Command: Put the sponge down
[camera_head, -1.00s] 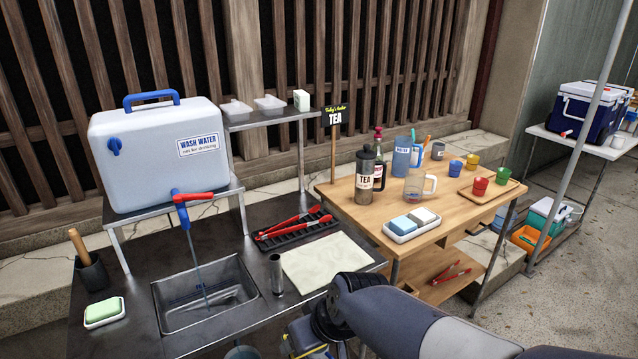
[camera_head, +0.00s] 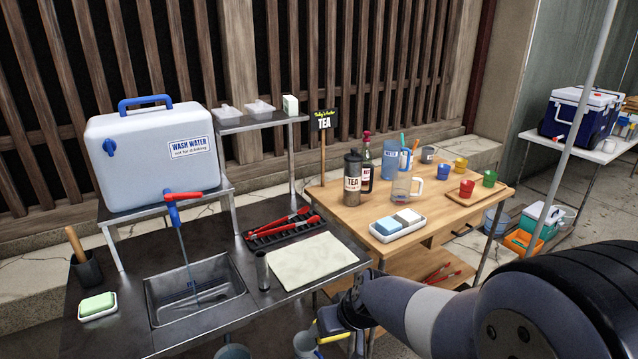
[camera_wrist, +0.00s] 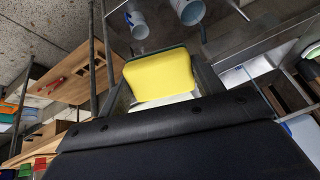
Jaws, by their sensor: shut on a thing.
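My gripper (camera_wrist: 160,60) is shut on a yellow sponge (camera_wrist: 158,82) with a dark green edge, seen large in the wrist view. In the head view my arm reaches in from the right, and only a yellow bit of the sponge (camera_head: 331,322) shows beside my wrist, in front of the sink counter's right end. The sponge is held in the air, apart from any surface. A green-and-cream block (camera_head: 98,305) lies in a white dish at the counter's left. A white tray (camera_head: 402,233) on the wooden table holds a blue and a white block.
Pails (camera_head: 305,345) stand below the counter. The wooden table (camera_head: 340,200) carries bottles and cups.

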